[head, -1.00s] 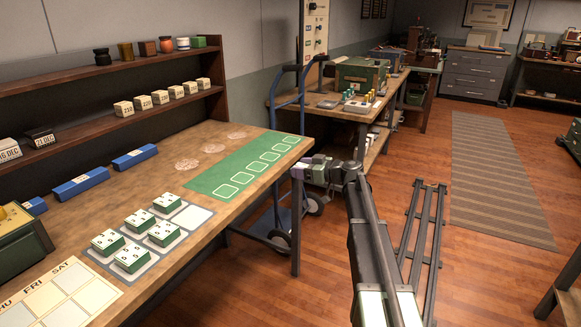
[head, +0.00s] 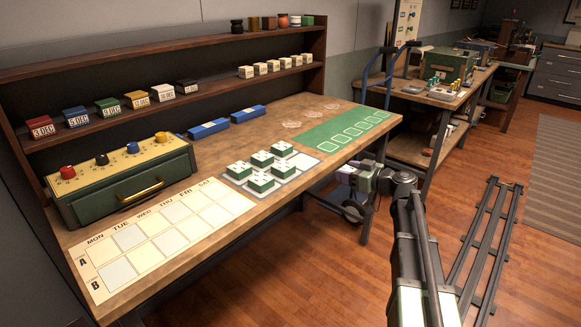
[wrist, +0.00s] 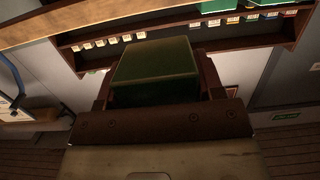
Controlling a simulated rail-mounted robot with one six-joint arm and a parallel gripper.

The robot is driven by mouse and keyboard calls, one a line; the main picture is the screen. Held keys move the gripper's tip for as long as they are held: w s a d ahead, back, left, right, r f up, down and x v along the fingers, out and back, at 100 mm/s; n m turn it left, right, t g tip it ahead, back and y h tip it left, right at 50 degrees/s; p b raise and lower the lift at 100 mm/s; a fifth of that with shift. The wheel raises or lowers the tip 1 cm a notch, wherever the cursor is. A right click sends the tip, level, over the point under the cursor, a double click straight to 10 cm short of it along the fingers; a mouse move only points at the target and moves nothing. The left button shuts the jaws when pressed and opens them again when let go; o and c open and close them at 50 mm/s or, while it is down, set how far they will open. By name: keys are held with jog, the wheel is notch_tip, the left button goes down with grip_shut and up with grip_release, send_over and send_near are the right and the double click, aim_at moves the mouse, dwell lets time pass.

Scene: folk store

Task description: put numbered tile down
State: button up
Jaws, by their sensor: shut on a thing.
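My gripper (head: 347,178) is beside the bench's front edge, near the right end, in the head view. In the wrist view it is shut on a green block, the numbered tile (wrist: 155,70), held between the jaws. Its number face is not visible there, and in the head view the held tile cannot be made out. Several green tiles with white numbered tops (head: 262,182) sit on a grey tray (head: 303,160) on the bench. The tray's back-right slot looks empty. Right of it lies a green mat (head: 315,138) with a row of empty outlined squares.
A weekday calendar board (head: 145,258) lies at the bench's front left. Behind it stands a green box with coloured knobs (head: 125,180). Blue blocks (head: 208,129) lie along the back, below shelves holding date blocks (head: 162,93). A blue hand truck (head: 388,75) stands beyond the bench.

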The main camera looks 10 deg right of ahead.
aim_at(303, 162)
jog(key=r+x, duration=0.1)
jog(key=x, duration=1.1)
jog(key=r+x, duration=0.1)
jog(key=x, duration=0.5)
jog(key=shift+w+a+r, duration=0.15)
jog(key=shift+w+r, duration=0.05)
jog(key=shift+r, duration=0.1)
jog(key=shift+s+f+b, duration=0.2)
jog(key=shift+f+b, duration=0.1)
jog(key=shift+b, duration=0.1)
jog(key=shift+r, duration=0.1)
jog(key=o, duration=1)
jog(key=shift+r, duration=0.1)
jog(key=p+v, duration=0.2)
jog(key=v, duration=1)
jog(key=s+a+f+m+g+h, duration=0.1)
jog(key=s+a+f+g+h, duration=0.1)
jog(key=s+a+f+g, duration=0.45)
jog(key=s+a+f+m+g+h, duration=0.1)
jog(key=s+a+f, duration=0.3)
jog(key=s, duration=0.6)
jog(key=s+d+f+m+g+h, duration=0.1)
jog(key=s+f+m+g+h, duration=0.1)
jog(key=s, duration=0.6)
jog(key=s+d+f+m+g+h, duration=0.2)
jog(key=s+m+g+h, duration=0.1)
jog(key=s, duration=0.5)
jog(key=shift+f+m+h, duration=0.2)
jog(key=shift+m+h, duration=0.3)
jog(key=shift+h, duration=0.7)
